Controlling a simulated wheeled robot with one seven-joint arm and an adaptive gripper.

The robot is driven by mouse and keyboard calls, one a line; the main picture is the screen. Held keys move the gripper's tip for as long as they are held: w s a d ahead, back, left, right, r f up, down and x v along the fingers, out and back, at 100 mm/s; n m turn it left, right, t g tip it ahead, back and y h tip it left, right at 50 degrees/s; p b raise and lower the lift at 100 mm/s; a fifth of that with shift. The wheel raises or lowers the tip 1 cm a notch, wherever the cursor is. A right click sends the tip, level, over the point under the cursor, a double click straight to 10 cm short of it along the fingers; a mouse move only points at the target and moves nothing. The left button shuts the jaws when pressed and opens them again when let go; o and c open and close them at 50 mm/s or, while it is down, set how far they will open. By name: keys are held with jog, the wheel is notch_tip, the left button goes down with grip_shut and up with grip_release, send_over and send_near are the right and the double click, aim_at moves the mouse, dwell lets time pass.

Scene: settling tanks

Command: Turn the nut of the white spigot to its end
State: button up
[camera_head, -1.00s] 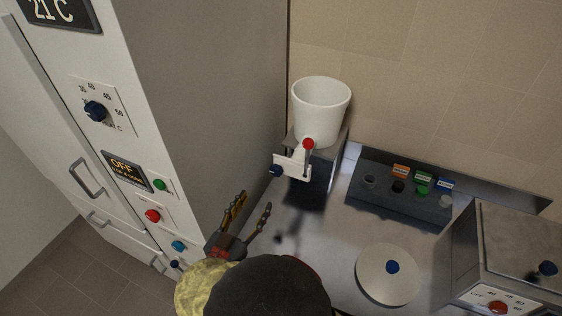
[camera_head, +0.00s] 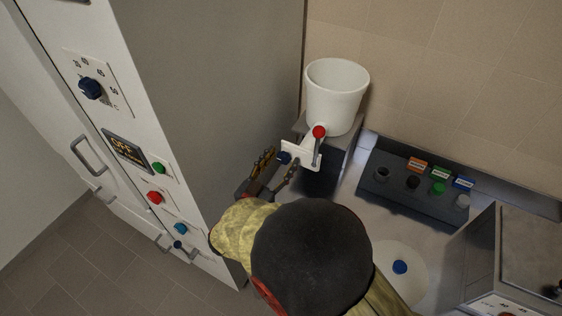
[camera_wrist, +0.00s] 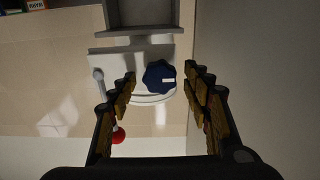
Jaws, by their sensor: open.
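The white spigot (camera_head: 302,153) sticks out low on the front of a white bucket (camera_head: 336,98). Its dark blue nut (camera_head: 284,158) faces left, toward my gripper (camera_head: 277,169). In the wrist view the lobed blue nut (camera_wrist: 160,76) carries a small white mark and appears between the two fingertips of my open gripper (camera_wrist: 160,80).
A tall grey cabinet (camera_head: 235,110) stands close left of my gripper. The bucket rests on a raised grey stand (camera_head: 352,150). A dark rack (camera_head: 405,190) with coloured caps, a white disc (camera_head: 415,265) with a blue knob and a metal box (camera_head: 520,240) lie to the right.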

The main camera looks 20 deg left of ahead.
jog(key=shift+w, duration=0.1)
jog(key=shift+c, duration=1.1)
jog(key=c, duration=0.9)
jog(key=shift+c, duration=0.2)
jog(key=shift+m, duration=0.3)
jog(key=m+b, duration=0.2)
jog(key=m, duration=0.1)
jog(key=shift+f+m+b, duration=0.1)
jog(key=shift+m+b, duration=0.3)
jog(key=m+b, duration=0.3)
jog(key=m, duration=0.1)
jog(key=shift+d+f+m+b, duration=0.1)
jog(key=shift+m+b, duration=0.2)
jog(key=m+b, duration=0.4)
jog(key=m, duration=0.1)
jog(key=shift+d+f+b, duration=0.1)
jog(key=shift+b, duration=0.3)
jog(key=shift+m+b, duration=0.5)
jog(key=shift+m, duration=1.4)
